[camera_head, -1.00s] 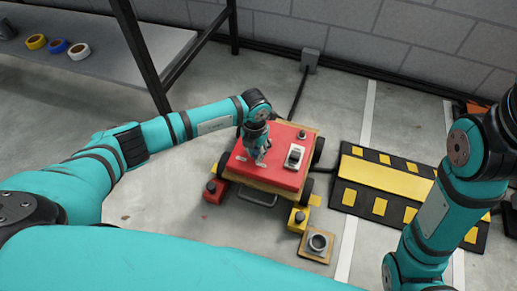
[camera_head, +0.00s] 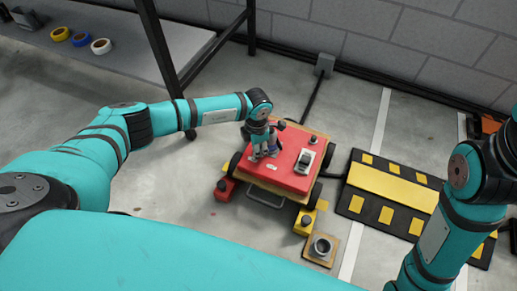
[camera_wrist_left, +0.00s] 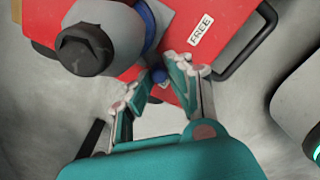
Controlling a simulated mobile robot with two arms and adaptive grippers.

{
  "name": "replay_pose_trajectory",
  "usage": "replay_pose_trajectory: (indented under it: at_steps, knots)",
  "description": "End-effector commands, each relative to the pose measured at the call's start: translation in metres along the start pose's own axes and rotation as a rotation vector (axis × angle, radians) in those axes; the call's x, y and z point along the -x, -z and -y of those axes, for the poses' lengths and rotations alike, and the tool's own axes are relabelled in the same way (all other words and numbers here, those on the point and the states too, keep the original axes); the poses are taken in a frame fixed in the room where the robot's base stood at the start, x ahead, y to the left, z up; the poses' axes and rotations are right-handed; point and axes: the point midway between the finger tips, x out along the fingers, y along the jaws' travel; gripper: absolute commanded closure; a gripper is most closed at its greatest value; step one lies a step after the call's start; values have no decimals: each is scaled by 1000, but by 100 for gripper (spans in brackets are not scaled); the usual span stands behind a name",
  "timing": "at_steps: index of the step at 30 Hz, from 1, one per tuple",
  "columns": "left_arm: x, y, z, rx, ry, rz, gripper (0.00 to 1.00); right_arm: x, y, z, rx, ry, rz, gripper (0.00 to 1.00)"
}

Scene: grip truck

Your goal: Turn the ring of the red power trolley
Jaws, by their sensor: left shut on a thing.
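The red power trolley (camera_head: 287,177) stands on the floor in the middle of the head view, and its red top fills the upper part of the left wrist view (camera_wrist_left: 185,40). A blue ring (camera_wrist_left: 146,18) shows there around a grey housing with a dark knob (camera_wrist_left: 85,48). A small blue tab (camera_wrist_left: 158,77) sits between the fingertips of my left gripper (camera_wrist_left: 152,82), which is shut on it. A white "FREE" label (camera_wrist_left: 200,25) lies beside the right finger. In the head view my left gripper (camera_head: 265,153) hides the ring. My right gripper is out of view.
A grey switch box (camera_head: 305,160) and a small black knob (camera_head: 313,140) sit on the trolley top. Red (camera_head: 224,188) and yellow (camera_head: 304,222) blocks stand by its near side. A yellow-black ramp (camera_head: 390,195) lies right. A shelf (camera_head: 150,50) stands upper left.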

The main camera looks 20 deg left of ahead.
Motion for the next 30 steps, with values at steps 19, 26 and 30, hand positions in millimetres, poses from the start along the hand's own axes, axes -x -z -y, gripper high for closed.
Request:
replay_pose_trajectory:
  at_steps: [19,26,30]
  knots:
    - [0,1,-2,-10,-2,-1,61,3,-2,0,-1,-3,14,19]
    - [0,0,-1,-11,-1,0,60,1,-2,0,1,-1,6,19]
    - [7,0,-1,-12,-2,2,60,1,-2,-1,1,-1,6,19]
